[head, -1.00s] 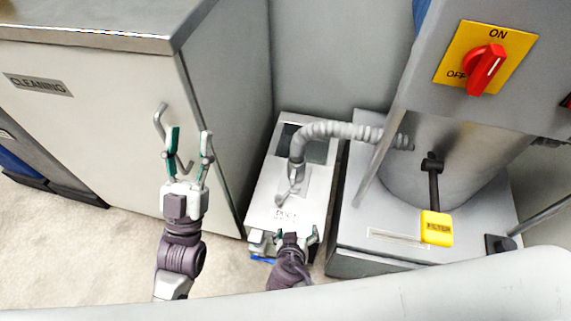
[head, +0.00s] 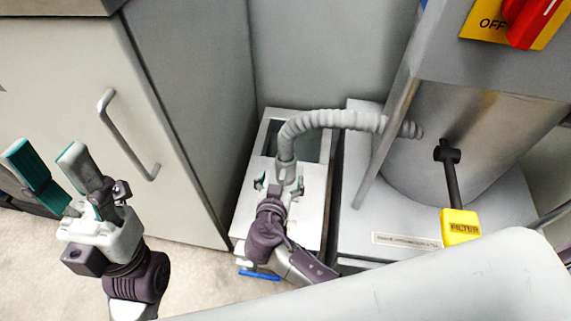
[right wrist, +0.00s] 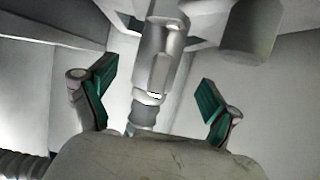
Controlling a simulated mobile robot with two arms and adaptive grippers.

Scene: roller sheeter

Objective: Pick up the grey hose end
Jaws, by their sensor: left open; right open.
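The grey ribbed hose (head: 335,119) runs from the metal drum and bends down over a white and grey box. Its end, a smooth grey cuff (head: 285,172), points down above the box. My right gripper (head: 279,183) is open at the hose end, which appears between its fingers. In the right wrist view the metallic hose end (right wrist: 158,55) stands between the two open green-padded fingers (right wrist: 157,92), apart from both. My left gripper (head: 42,170) is open and empty in front of the cabinet at the left.
A cabinet (head: 185,120) with a bar handle (head: 125,135) stands at the left. The white box (head: 312,215) sits on the floor beside it.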

